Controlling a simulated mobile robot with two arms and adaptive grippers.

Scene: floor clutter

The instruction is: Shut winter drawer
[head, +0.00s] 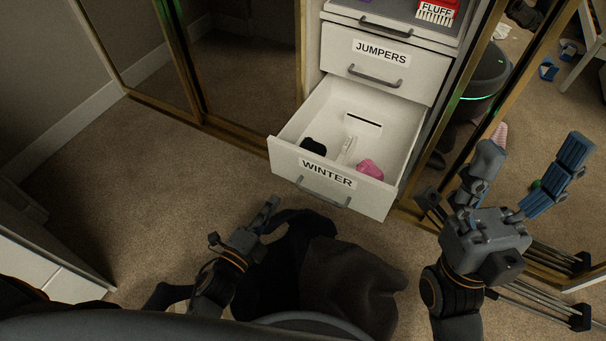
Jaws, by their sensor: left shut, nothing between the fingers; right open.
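The winter drawer (327,173) is the lowest drawer of a white chest, pulled well out, with a WINTER label and a grey bar handle (323,193) on its front. Inside it lie a pink item (370,169) and a black item (313,147). My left gripper (272,203) is shut and empty, just in front of and below the drawer's left front; I cannot tell whether it touches. My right gripper (528,172) is open and empty, to the right of the drawer, with its fingers pointing up and away.
The jumpers drawer (377,62) above is shut. Dark clothing (345,280) is bunched in front of my base. Mirrored wardrobe doors (247,70) with gold frames flank the chest. Carpet to the left (140,190) is clear.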

